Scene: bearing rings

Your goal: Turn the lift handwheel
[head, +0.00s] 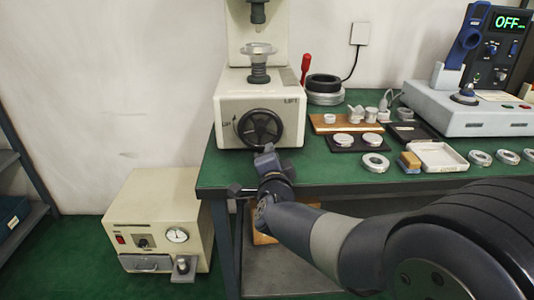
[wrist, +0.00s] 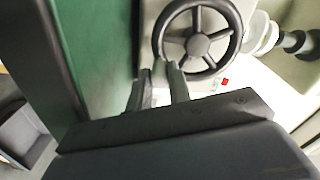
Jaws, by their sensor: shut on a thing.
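The black lift handwheel (head: 260,128) is on the front of a cream press-like machine (head: 232,100) marked "LIFT", at the bench's left end. In the wrist view the handwheel (wrist: 197,44) shows its round rim, hub and several spokes. My gripper (head: 267,149) reaches up to the wheel's lower edge from the front. In the wrist view my gripper (wrist: 160,72) has its two fingers close together at the rim's lower left, shut on the rim. The exact contact at the fingertips is partly hidden.
The green bench (head: 335,172) holds rings and trays right of the machine, including a white tray (head: 462,165) near the front. A blue-grey instrument (head: 440,112) reading "OFF" stands at the right. A cream gauge box (head: 150,205) is on the floor at lower left.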

